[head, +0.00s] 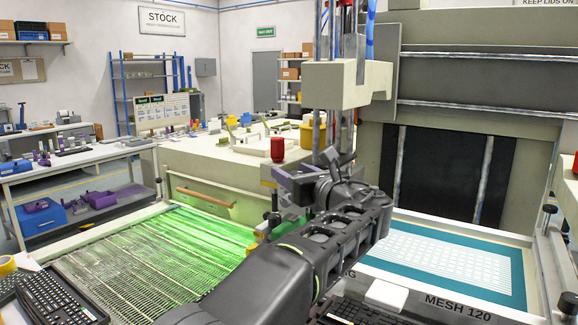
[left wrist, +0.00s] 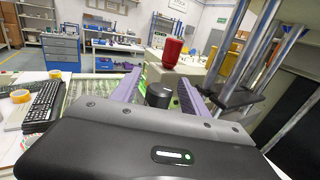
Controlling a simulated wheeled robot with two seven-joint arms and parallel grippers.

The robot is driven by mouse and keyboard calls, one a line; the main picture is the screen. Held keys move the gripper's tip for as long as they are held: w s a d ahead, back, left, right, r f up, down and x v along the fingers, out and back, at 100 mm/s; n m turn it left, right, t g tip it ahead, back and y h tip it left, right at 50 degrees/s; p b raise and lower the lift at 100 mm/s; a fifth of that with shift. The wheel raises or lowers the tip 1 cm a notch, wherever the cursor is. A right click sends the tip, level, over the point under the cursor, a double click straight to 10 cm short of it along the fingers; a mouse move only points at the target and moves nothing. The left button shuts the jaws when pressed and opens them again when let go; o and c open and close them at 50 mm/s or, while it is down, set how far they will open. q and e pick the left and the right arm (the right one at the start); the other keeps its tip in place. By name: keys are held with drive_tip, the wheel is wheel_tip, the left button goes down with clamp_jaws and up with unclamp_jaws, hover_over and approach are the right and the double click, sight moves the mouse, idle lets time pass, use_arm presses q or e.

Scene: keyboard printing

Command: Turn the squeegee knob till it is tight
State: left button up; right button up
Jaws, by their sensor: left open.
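My left gripper (head: 284,181) is open beside the metal posts of the press head in the head view. Its two purple fingers stand apart in the left wrist view. A dark round knob (left wrist: 158,95) shows between them there; I cannot tell whether either finger touches it. A red knob-like piece (left wrist: 172,52) stands beyond the fingers, and a red piece also shows in the head view (head: 277,150) behind the gripper. No label shows which is the squeegee knob. The gripper and arm hide part of the press head in the head view. My right gripper is out of view.
Vertical metal posts (head: 341,120) rise close beside the gripper. A teal-framed screen marked MESH 120 (head: 512,303) lies at right. A green-lit mesh bed (head: 215,240) lies at left. Black keyboards (head: 55,297) sit at the lower left.

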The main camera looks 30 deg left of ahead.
use_arm(q)
drive_tip(key=shift+x, duration=1.05)
drive_tip(key=shift+c, duration=0.3)
clamp_jaws()
